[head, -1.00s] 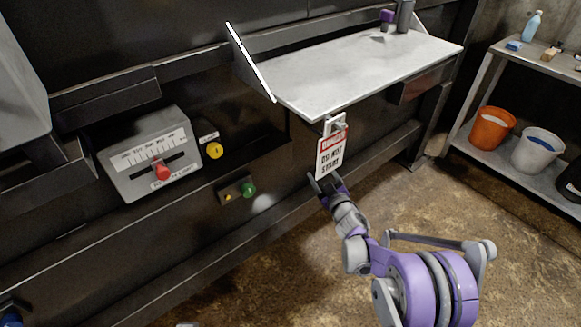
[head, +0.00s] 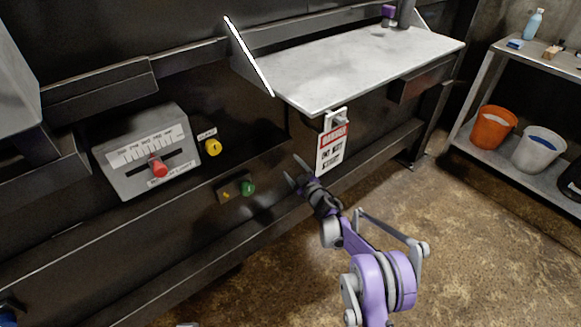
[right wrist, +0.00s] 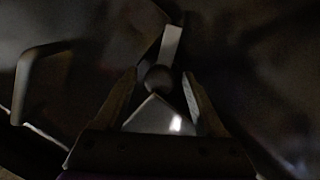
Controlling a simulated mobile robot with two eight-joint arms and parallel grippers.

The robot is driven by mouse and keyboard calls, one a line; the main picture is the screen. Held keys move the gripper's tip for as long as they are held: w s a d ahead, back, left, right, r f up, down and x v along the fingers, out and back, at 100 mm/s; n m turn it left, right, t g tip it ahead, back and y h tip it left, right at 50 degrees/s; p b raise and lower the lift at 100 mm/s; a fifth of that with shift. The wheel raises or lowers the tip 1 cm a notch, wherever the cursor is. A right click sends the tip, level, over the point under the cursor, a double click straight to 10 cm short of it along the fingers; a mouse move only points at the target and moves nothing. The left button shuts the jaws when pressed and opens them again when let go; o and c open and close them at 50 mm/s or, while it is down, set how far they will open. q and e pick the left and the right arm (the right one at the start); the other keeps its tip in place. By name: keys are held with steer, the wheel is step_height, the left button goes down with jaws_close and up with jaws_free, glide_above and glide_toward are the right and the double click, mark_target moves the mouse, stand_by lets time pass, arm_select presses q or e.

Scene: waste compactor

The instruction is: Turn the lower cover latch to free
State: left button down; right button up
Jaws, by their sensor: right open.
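My right gripper (head: 294,174) is open in the head view, in front of the dark machine panel below the shelf and left of the danger tag. In the right wrist view, its two fingers (right wrist: 161,92) stand apart. Between and beyond them is a pale flat bar (right wrist: 171,45) with a round dark knob (right wrist: 158,78), which looks like the latch. A pale angled plate (right wrist: 158,115) shows below the knob. That view is dark, and I cannot tell whether the fingers touch anything. The latch cannot be made out in the head view. My left gripper is not in view.
A white danger tag (head: 331,148) hangs at the shelf (head: 350,68) edge, close to my right gripper. A control box with a red knob (head: 158,167), a yellow button (head: 213,147) and a green button (head: 247,188) are to the left. A bent handle (right wrist: 42,70) shows in the wrist view.

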steer(key=shift+w+a, duration=0.2)
steer(key=shift+w, duration=0.2)
steer(key=shift+c, duration=0.3)
jaws_close()
steer(key=shift+m+p, duration=0.5)
steer(key=shift+m, duration=0.3)
steer(key=shift+o, duration=0.3)
jaws_free()
steer(key=shift+s, duration=0.1)
steer(key=p+v, duration=0.2)
steer(key=v, duration=0.8)
steer(key=shift+s+d, duration=0.2)
steer(key=shift+s, duration=0.1)
